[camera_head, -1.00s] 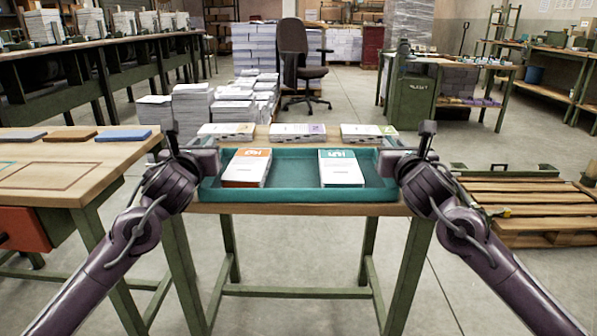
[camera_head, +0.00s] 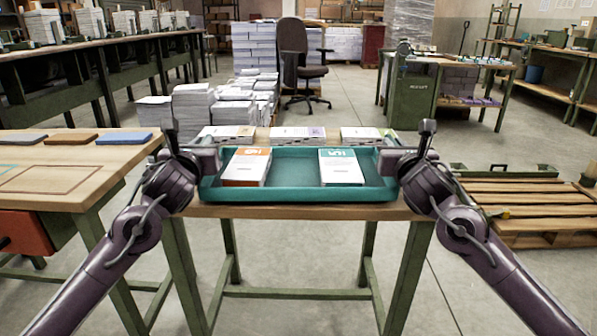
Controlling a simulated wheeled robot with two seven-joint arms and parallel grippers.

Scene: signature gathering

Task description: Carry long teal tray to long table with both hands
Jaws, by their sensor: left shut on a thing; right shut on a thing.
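The long teal tray (camera_head: 300,196) is in front of me at the near edge of a wooden table with green legs. It holds an orange-labelled paper stack (camera_head: 246,167) at left and a green-labelled paper stack (camera_head: 341,167) at right. My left gripper (camera_head: 207,160) is shut on the tray's left end. My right gripper (camera_head: 392,160) is shut on its right end. The fingertips are partly hidden at the tray's ends. I cannot tell whether the tray's underside touches the table. The long table (camera_head: 115,47) with paper stacks may be the one at far left.
More paper stacks lie behind the tray, one of them purple-labelled (camera_head: 297,133). A wooden bench (camera_head: 60,170) stands close at left. Pallets (camera_head: 530,205) lie at right. Paper piles (camera_head: 190,103) and an office chair (camera_head: 303,65) stand behind. Open floor lies at right.

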